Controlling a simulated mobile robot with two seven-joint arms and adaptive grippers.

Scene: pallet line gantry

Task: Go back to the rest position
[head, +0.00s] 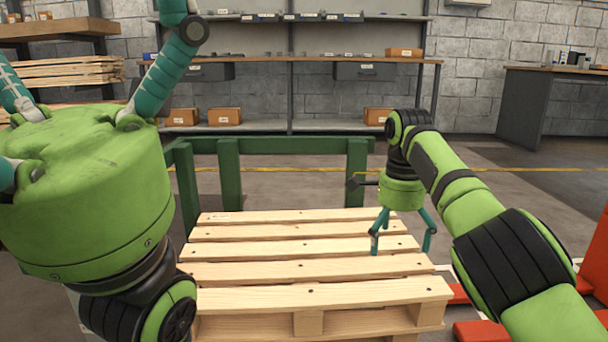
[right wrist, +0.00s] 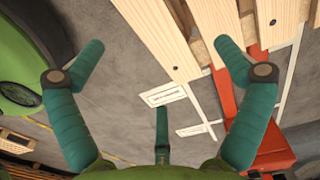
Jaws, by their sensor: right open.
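My right gripper (head: 402,246) hangs with its teal fingers pointing down over the right part of the wooden pallet (head: 300,271). Its fingers are spread and nothing is between them. In the right wrist view, the open fingers (right wrist: 160,62) frame bare grey floor and the pallet's slats (right wrist: 160,38). My left gripper (head: 95,105) is large and close at the left of the head view, with its teal fingers pointing up. Its fingers are cut off by the picture edge, so I cannot tell how far they are closed.
A green rail frame (head: 270,145) stands behind the pallet. Red metal parts (head: 480,331) lie at the lower right. A shelved workbench (head: 290,60) with several orange boxes is against the back wall. A dark desk (head: 525,105) stands at the right. Floor is open between the rail and workbench.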

